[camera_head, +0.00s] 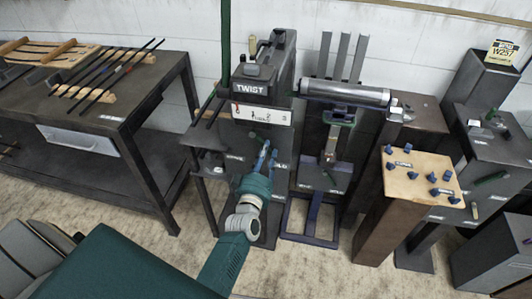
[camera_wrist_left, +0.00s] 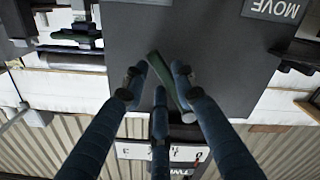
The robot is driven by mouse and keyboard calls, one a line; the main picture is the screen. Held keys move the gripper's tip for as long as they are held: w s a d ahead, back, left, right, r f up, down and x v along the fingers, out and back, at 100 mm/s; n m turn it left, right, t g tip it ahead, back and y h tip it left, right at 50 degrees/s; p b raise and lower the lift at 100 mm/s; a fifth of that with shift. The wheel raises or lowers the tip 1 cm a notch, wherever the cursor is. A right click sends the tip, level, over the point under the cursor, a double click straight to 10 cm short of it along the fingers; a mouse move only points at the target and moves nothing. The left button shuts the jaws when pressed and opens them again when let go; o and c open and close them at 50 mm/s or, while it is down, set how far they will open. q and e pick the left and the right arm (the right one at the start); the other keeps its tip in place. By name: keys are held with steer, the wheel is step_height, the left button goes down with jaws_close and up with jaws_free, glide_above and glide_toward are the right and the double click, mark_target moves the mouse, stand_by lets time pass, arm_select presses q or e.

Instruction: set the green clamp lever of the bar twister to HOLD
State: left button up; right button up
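The bar twister (camera_head: 283,75) is a dark grey stand with a TWIST sign and a white numbered scale. Its green clamp lever (camera_wrist_left: 168,80) shows in the left wrist view as a short slanted bar with a pale round end, in front of the dark front panel. My right gripper is not in view.
A dark table (camera_head: 140,88) with several rods stands to the left. A machine with a grey roller (camera_head: 345,93) stands close on the right. Beyond it is a pedestal with a wooden board (camera_head: 420,175) of blue knobs. Bare floor lies in front.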

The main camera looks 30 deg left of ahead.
arm_select(q)
steer(key=shift+o, duration=0.5)
steer(key=v, duration=1.2)
steer(key=shift+r, duration=0.1)
steer(key=s+d+f+m+g+h, duration=0.2)
steer(key=s+d+f, duration=0.15)
steer(key=f, duration=0.65)
steer(key=s+d+f+m+g+h, duration=0.1)
steer(key=s+d+f+m+g, duration=0.25)
steer(key=f, duration=0.65)
steer(key=s+d+f+m+g+h, duration=0.15)
steer(key=s+f, duration=0.25)
steer(key=f, duration=0.5)
steer(key=s+f+m+g, duration=0.3)
steer(key=s+f+g, duration=0.2)
steer(key=s+f, duration=0.9)
steer(key=s+a+f+m+g, duration=0.1)
steer(key=s+a+f+g, duration=0.1)
steer(key=s, duration=0.6)
steer(key=s+a+f+m+g, duration=0.1)
steer(key=s+a+f+g, duration=0.1)
steer(key=s, duration=0.7)
steer(key=shift+s+a+f+g, duration=0.25)
steer(key=shift+a+f+g, duration=0.1)
steer(key=shift+a, duration=0.5)
steer(key=shift+y, duration=0.25)
